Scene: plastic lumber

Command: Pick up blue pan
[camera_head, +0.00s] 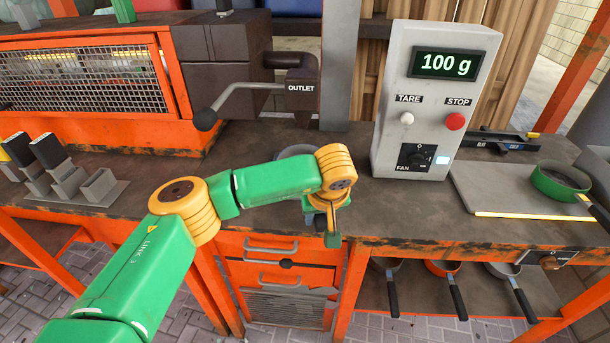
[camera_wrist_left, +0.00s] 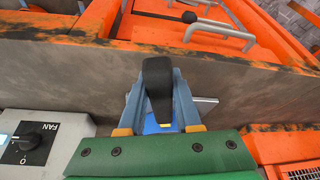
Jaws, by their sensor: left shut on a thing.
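My left gripper (camera_head: 330,228) is low over the front edge of the workbench, below the outlet. In the left wrist view its blue-grey fingers (camera_wrist_left: 157,100) are shut on a black handle (camera_wrist_left: 158,80). A small patch of the blue pan (camera_wrist_left: 157,124) shows between the finger bases; the rest is hidden by the gripper. In the head view a grey round rim (camera_head: 297,151) shows behind my left arm; I cannot tell whether it is the pan's. My right gripper is not in view.
A scale box (camera_head: 432,100) reading 100 g stands behind, right of my gripper. The outlet (camera_head: 300,88) overhangs the bench. A green pan (camera_head: 560,182) sits on a grey plate (camera_head: 490,190) at right. Several pans, one orange (camera_head: 440,267), lie on the shelf below.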

